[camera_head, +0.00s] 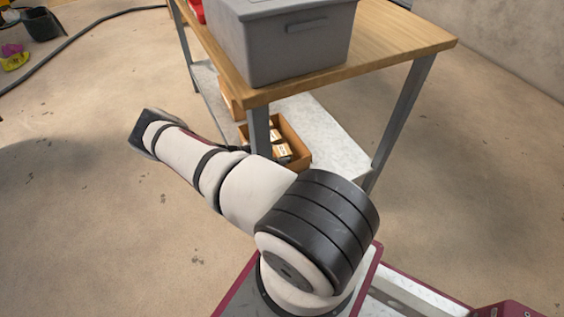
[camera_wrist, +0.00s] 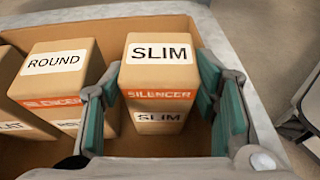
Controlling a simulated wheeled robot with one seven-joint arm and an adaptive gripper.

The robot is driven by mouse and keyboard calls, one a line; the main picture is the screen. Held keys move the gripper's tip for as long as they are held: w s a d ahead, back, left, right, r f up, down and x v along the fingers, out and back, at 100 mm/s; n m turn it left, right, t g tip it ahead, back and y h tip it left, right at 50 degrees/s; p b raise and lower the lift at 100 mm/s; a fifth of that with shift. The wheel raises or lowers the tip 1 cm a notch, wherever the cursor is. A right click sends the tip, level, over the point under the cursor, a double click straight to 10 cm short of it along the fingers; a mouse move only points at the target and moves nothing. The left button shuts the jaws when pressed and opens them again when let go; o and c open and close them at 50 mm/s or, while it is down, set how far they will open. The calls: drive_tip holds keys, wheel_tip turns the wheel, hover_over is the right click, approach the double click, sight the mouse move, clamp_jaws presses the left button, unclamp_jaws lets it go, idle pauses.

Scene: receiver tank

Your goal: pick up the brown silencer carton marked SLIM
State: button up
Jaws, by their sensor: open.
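The brown silencer carton marked SLIM (camera_wrist: 160,75) stands upright at the right end of an open brown box (camera_wrist: 120,13) in the wrist view. It has white SLIM labels on its top and front and an orange SILENCER band. My gripper (camera_wrist: 165,108) is open, with one green-padded finger on each side of this carton. I cannot tell whether the pads touch it.
The wooden tabletop (camera_head: 400,38) with a grey bin (camera_head: 290,45) is above the shelf (camera_head: 335,140). A metal table leg (camera_head: 400,115) stands at the right.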

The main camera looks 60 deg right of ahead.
drive_tip(key=shift+s+d+f, duration=0.15)
drive_tip(key=shift+d, duration=0.05)
drive_tip(key=c, duration=0.9)
drive_tip(key=shift+r, duration=0.2)
